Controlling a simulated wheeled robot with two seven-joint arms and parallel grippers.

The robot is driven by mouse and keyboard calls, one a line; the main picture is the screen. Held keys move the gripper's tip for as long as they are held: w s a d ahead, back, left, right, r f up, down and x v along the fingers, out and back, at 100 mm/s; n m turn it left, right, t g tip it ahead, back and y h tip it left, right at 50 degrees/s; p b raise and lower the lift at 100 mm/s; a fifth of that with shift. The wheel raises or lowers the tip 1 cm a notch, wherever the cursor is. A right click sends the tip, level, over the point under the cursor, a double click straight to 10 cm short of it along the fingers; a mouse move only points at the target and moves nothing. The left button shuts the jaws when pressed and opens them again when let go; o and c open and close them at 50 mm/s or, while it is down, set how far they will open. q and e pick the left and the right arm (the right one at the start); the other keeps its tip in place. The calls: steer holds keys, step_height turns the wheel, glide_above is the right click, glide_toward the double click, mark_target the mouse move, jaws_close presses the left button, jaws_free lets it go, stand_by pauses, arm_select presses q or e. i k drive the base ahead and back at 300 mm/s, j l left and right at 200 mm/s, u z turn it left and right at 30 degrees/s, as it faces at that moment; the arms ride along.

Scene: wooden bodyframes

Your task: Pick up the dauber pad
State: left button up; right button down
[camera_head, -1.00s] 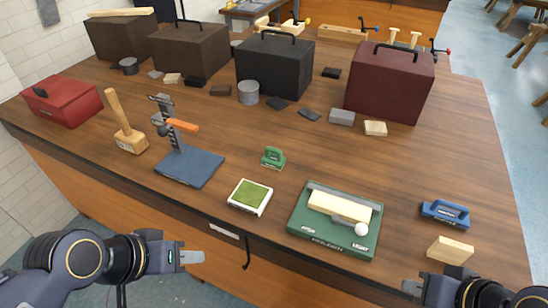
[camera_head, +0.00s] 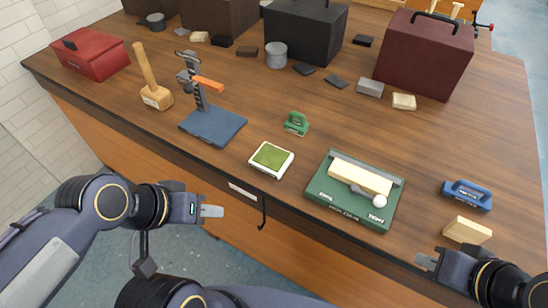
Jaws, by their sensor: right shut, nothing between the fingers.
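A flat pad with a green top in a white frame (camera_head: 271,159), which looks like the dauber pad, lies near the table's front edge. A small green handled block (camera_head: 297,123) stands just behind it, and a blue handled block (camera_head: 467,195) lies at the right. My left gripper (camera_head: 211,211) is in front of the table edge, left of and nearer than the white-framed pad, and touches nothing. Its finger gap does not show. My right gripper (camera_head: 427,261) is shut and empty at the front edge, left of the pale wooden block. Neither gripper touches the pad.
A green board (camera_head: 345,212) with a pale bar and white knob lies right of the pad. A pale wooden block (camera_head: 467,231) is by my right gripper. A blue-based stand (camera_head: 213,126), mallet (camera_head: 155,95) and red box (camera_head: 91,54) stand left. Cases line the back.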

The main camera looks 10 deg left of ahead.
mark_target(293, 125)
steer(key=i+l+z, duration=0.1)
steer(key=z, duration=0.25)
steer(key=i+l+z, duration=0.1)
steer(key=l+z, duration=0.3)
steer(key=j, duration=0.1)
